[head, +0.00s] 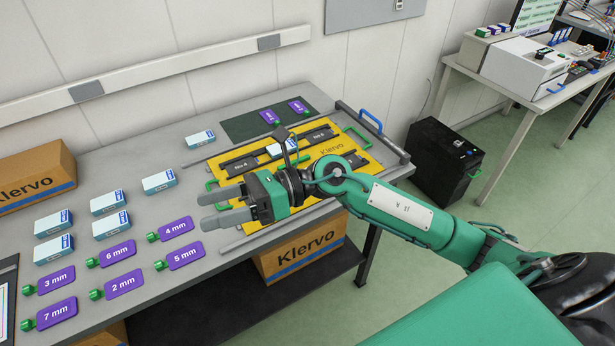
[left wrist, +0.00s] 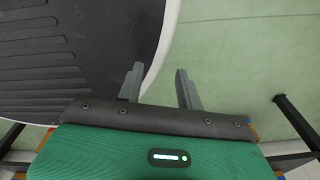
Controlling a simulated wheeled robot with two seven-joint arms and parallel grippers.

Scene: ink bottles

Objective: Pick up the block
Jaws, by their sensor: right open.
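Several small white-and-blue blocks lie on the grey table in the head view: one at the back (head: 200,139), one left of the yellow tray (head: 159,181), and others further left, such as this block (head: 107,202). Another white-and-blue block (head: 281,148) sits on the yellow tray (head: 345,146), partly hidden by my right wrist. My right gripper (head: 208,209) is open and empty, its fingers pointing left above the table's front part, right of the purple 4 mm tag (head: 177,229). My left gripper (left wrist: 159,88) is open and empty in the left wrist view, above the floor.
Several purple tags with green ends lie at the front left, such as the 5 mm tag (head: 185,257). A dark mat (head: 245,124) with two purple tags is at the back. A Klervo carton (head: 38,178) stands at the left. A black case (head: 440,160) stands on the floor.

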